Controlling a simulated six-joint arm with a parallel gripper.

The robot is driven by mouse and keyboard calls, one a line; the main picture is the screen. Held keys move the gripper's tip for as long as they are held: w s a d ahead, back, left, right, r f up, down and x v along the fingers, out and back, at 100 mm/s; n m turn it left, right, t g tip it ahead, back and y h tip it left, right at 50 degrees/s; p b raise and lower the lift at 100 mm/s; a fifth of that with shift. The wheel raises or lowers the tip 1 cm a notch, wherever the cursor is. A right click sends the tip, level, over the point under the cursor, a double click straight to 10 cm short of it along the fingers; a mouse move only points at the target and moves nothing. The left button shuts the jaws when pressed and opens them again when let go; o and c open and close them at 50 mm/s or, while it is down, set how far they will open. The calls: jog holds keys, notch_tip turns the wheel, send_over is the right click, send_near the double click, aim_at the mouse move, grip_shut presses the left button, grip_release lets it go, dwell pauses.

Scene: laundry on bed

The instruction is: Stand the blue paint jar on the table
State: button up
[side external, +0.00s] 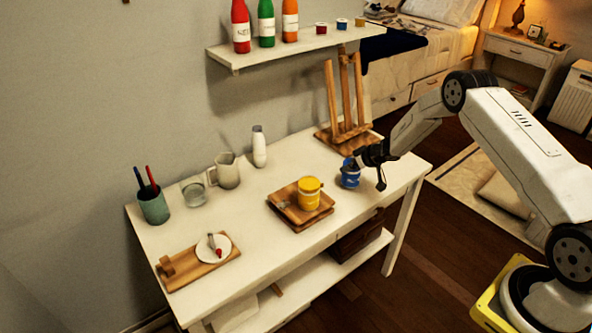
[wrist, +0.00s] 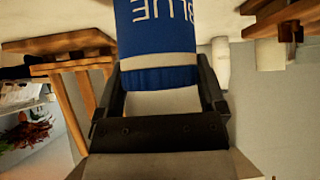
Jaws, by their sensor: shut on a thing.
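The blue paint jar (side external: 350,173) is at the right part of the white table (side external: 260,200), in front of the easel. In the wrist view the jar (wrist: 157,40) fills the top middle, with a white band and the letters BLUE on its side. My gripper (side external: 376,164) is shut on the jar, with one black finger on each side of it in the wrist view (wrist: 160,88). The jar looks close to upright in the side view. I cannot tell whether its base touches the tabletop.
A yellow jar (side external: 309,193) stands on a wooden tray (side external: 284,208) left of the blue jar. The wooden easel (side external: 345,110) stands behind it. A white bottle (side external: 259,146), a mug (side external: 226,170), a glass (side external: 194,192) and a pen cup (side external: 153,204) are further left.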

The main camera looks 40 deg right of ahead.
jog(key=shift+f, duration=0.4)
jog(key=shift+f, duration=0.1)
jog(key=o, duration=1.2)
jog(key=shift+f, duration=0.1)
jog(key=shift+r, duration=0.25)
jog(key=v, duration=1.1)
jog(key=shift+s+r, duration=0.25)
jog(key=shift+s, duration=0.05)
